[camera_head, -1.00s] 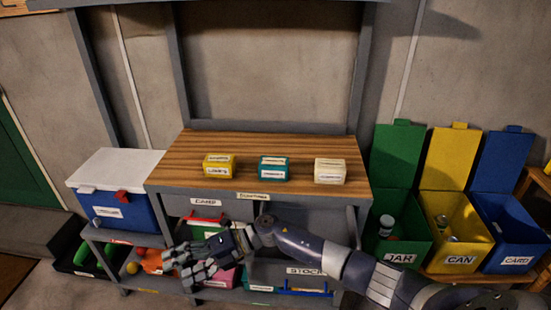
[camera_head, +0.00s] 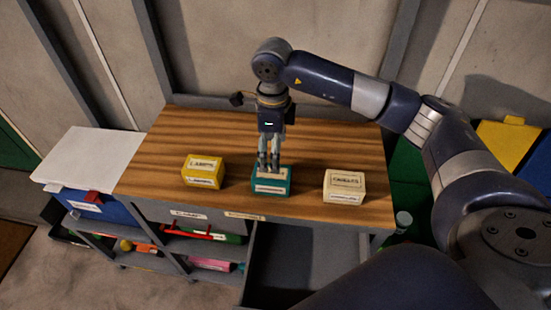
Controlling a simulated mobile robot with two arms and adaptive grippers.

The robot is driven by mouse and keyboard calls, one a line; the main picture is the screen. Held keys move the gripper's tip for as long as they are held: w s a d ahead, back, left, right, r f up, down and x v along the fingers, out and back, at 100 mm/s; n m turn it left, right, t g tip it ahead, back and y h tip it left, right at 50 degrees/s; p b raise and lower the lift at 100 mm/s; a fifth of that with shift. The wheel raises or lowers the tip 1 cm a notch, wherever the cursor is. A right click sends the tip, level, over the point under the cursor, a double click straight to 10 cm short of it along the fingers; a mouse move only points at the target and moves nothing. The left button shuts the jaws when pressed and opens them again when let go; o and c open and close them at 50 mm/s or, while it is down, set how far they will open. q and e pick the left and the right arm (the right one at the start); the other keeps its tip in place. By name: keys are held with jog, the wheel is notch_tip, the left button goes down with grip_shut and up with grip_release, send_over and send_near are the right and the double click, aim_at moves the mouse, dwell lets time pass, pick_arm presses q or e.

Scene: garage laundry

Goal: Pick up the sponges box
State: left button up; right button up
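The teal box (camera_head: 271,186) stands in the middle of the wooden tabletop, between a yellow box (camera_head: 203,171) and a cream box (camera_head: 343,186). Its front label is too small to read, so I cannot confirm that it is the sponges box. My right gripper (camera_head: 270,165) points straight down, with its fingertips at the top rear of the teal box. The fingers look close together, but I cannot tell whether they grip the box. The box rests upright on the tabletop. My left gripper is not in view.
The wooden tabletop (camera_head: 165,150) is clear around the boxes. An open drawer (camera_head: 300,262) sticks out below its front edge. A cooler with a white lid (camera_head: 92,158) stands at left. A yellow bin (camera_head: 508,145) is at right, partly behind my arm.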

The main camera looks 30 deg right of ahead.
aim_at(272, 177)
jog(key=f, duration=0.2)
jog(key=f+p, duration=0.1)
jog(key=f, duration=0.1)
jog(key=shift+s+a+f, duration=0.1)
jog(key=shift+s, duration=0.2)
jog(key=shift+f, duration=0.3)
jog(key=f+p, duration=0.2)
jog(key=f, duration=0.2)
jog(key=shift+s+a+p, duration=0.15)
jog(key=shift+a+p, duration=0.15)
jog(key=shift+p, duration=0.1)
jog(key=shift+f, duration=0.75)
jog(key=shift+c, duration=1.4)
jog(key=c, duration=0.5)
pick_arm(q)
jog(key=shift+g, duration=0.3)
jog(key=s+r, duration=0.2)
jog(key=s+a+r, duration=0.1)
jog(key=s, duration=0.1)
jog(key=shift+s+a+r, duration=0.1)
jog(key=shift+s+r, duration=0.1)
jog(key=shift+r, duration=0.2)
pick_arm(e)
jog(key=c, duration=0.4)
